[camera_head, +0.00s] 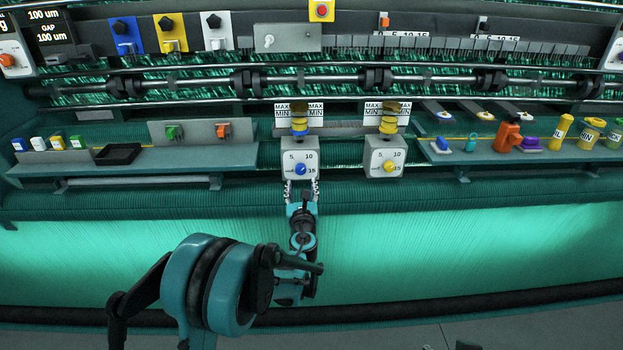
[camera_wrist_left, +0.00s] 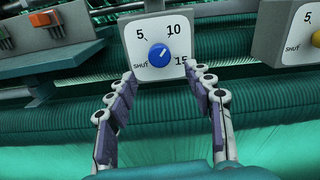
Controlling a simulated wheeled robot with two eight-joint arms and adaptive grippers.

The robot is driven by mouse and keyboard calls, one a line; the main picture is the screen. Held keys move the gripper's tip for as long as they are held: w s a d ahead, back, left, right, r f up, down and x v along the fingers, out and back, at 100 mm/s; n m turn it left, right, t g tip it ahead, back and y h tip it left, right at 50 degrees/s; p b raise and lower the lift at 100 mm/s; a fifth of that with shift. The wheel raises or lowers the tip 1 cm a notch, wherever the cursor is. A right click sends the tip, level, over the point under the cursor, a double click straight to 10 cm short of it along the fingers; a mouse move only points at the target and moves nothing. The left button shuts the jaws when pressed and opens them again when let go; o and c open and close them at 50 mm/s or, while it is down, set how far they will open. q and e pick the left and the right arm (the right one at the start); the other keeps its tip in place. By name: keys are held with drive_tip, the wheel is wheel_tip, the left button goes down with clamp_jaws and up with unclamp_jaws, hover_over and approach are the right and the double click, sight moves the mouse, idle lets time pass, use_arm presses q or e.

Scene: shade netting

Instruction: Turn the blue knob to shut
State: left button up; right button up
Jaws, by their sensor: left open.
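The blue knob (camera_head: 300,169) sits on the front of a white dial box (camera_head: 288,158) near the middle of the machine. In the left wrist view the blue knob (camera_wrist_left: 159,55) is ringed by the marks SHUT, 5, 10 and 15. A pale line on it seems to point to the upper right, towards 10. My left gripper (camera_head: 301,190) is open, just below and in front of the box. In the left wrist view its fingers (camera_wrist_left: 163,73) stand apart on either side below the knob, with nothing between them. My right gripper is not in view.
A similar box with a yellow knob (camera_head: 388,167) stands to the right. A ledge with green and orange switches (camera_head: 172,132) is on the left. Another ledge, at right, bears an orange can (camera_head: 507,136) and yellow bottles. Netting (camera_head: 450,235) hangs below.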

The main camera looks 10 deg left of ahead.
sight(301, 171)
use_arm(q)
drive_tip(key=b+x, duration=0.1)
drive_tip(key=x, duration=0.6)
drive_tip(key=shift+w+a+f+b, duration=0.1)
drive_tip(key=shift+w+b, duration=0.2)
drive_tip(key=shift+w, duration=0.05)
drive_tip(key=c, duration=1.2)
